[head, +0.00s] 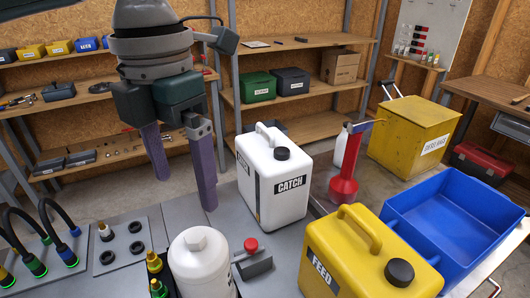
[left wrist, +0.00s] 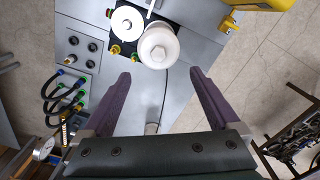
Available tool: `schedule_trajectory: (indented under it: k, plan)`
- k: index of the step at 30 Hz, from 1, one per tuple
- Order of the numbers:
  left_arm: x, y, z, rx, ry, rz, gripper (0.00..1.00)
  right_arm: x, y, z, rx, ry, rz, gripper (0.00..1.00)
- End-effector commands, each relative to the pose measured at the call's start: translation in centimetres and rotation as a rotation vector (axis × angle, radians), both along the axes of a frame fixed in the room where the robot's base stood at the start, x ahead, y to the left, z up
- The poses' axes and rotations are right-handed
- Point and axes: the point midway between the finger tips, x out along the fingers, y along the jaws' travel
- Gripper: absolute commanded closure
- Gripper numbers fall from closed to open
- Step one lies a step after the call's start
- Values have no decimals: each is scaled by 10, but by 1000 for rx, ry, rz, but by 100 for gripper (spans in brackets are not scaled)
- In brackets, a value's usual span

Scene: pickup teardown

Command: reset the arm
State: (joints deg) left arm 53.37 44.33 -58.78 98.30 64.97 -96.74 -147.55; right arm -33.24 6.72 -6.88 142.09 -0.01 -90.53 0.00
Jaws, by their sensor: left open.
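My left gripper (head: 184,192) hangs in the left half of the head view with its purple fingers pointing down, apart and empty. In the left wrist view the open fingers (left wrist: 160,76) have a grey bench top between them and nothing held. A white CATCH jug (head: 272,190) stands upright to the right of the fingers. A white cylindrical canister (head: 200,265) is in front of and below them. In the left wrist view a white round canister (left wrist: 158,45) lies beyond the fingertips. My right gripper is not in view.
Black hoses (head: 45,240) stand at the left beside a socket plate (head: 123,247). A red-knobbed block (head: 252,258) sits right of the canister. A yellow FEED jug (head: 325,258), a red pump-like tool (head: 344,185) and a blue bin (head: 455,215) crowd the right. Shelves stand behind.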

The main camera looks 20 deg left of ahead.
Motion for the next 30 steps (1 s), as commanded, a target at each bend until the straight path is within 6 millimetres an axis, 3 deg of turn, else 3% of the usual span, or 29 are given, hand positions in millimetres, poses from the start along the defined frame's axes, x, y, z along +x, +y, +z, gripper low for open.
schedule_trajectory:
  k: [8,11,14,18,22,26,30]
  plan:
    - [-2,-2,13,-2,0,9,5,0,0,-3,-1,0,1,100]
    - [-8,-15,2,-21,-6,82,5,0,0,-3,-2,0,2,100]
    - [-21,-44,-18,-77,-20,264,5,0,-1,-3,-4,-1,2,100]
    - [-47,-91,-43,-219,-25,718,5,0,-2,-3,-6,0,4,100]
    - [-70,-115,-54,-357,24,1257,5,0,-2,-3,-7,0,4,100]
    - [-90,-113,-61,-448,88,1820,5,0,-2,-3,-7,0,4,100]
    - [-110,-92,-67,-488,124,2322,5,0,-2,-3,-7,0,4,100]
